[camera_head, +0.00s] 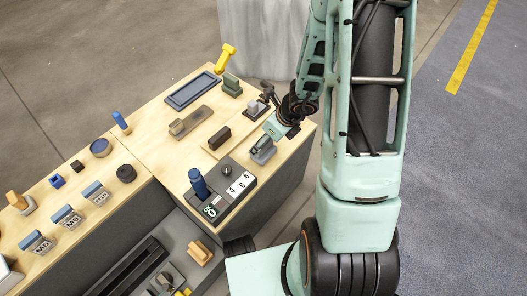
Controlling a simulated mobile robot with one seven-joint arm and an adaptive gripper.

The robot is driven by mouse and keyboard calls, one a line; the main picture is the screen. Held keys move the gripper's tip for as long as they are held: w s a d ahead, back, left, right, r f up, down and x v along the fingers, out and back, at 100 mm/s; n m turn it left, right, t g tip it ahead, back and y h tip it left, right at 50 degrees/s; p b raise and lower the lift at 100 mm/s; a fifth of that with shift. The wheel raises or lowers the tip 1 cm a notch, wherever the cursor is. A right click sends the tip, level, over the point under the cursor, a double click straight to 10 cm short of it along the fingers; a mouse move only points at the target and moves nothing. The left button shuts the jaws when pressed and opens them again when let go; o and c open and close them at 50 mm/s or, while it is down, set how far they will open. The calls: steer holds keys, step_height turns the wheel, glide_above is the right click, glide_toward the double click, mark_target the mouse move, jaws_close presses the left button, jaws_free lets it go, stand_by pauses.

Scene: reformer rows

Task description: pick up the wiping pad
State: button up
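I cannot tell for sure which item is the wiping pad. A green block with a raised grip (232,86) stands near the blue-grey tray at the back, and a dark brown block (219,138) lies nearer the middle of the wooden top. My gripper (262,152) appears at the end of my teal wrist, low over the right side of the table, to the right of the dark block. Its fingertips are small and partly hidden, so I cannot tell whether it is open or holds anything.
A blue-grey tray (192,90) and a yellow tool (226,56) are at the back. A panel with a blue knob (197,182) sits at the front. Several labelled blocks, a dark round piece (126,173) and a blue-topped disc (100,147) stand left. Bare floor lies right.

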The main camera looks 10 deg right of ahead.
steer(key=b+x, duration=0.1)
steer(key=x, duration=0.2)
steer(key=shift+f, duration=0.1)
steer(key=c, duration=1.3)
